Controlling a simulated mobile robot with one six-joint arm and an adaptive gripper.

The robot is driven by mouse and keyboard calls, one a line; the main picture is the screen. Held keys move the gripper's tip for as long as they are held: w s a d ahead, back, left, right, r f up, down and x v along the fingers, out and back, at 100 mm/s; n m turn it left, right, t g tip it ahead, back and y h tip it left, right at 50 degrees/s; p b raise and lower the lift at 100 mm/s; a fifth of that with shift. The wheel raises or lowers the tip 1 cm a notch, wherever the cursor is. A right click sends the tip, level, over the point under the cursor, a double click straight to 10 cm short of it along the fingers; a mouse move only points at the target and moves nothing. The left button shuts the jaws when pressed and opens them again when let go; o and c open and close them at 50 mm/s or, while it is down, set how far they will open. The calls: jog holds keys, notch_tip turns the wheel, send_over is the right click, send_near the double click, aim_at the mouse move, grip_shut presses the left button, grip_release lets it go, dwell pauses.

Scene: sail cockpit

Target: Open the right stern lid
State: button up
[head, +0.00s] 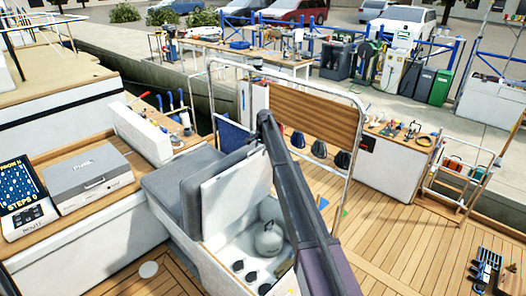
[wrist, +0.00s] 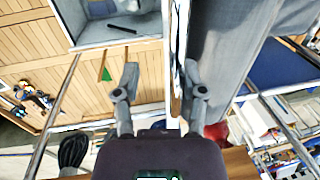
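The stern lid (head: 236,194), apparently the right one, stands raised and steeply tilted, grey cushion on its left and white underside facing right. Below it the white locker (head: 220,262) is open, with a grey gas bottle (head: 268,238) and several dark round items inside. My arm reaches up to the lid's top edge, and its end is mostly hidden there in the head view. In the wrist view my gripper (wrist: 161,74) has its fingers apart. The lid's edge (wrist: 177,60) runs between them, close to the right finger, with a gap to the left finger.
A grey seat cushion (head: 165,186) lies flat left of the raised lid. A metal rail frame (head: 362,110) with a wooden panel stands behind it. A grey case (head: 88,178) sits on the left bench. Wooden deck (head: 400,235) at right is mostly clear.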

notch_tip(320, 180, up, 16)
jog(key=p, duration=1.6)
dwell(1.1)
dwell(0.6)
jog(key=s+d+f+n+b, duration=0.3)
jog(key=s+d+f+b, duration=0.2)
jog(key=s, duration=1.3)
jog(key=s+d+f+n+b, duration=0.3)
jog(key=s+f+b, duration=0.7)
jog(key=s, duration=0.9)
jog(key=s+d+f+n+g+h+b, duration=0.1)
jog(key=s+d+f+n+b, duration=0.2)
jog(key=s, duration=1.6)
jog(key=d+f+b, duration=0.4)
jog(key=f+b, duration=0.1)
jog(key=shift+f+b, duration=0.3)
jog(key=shift+f, duration=0.1)
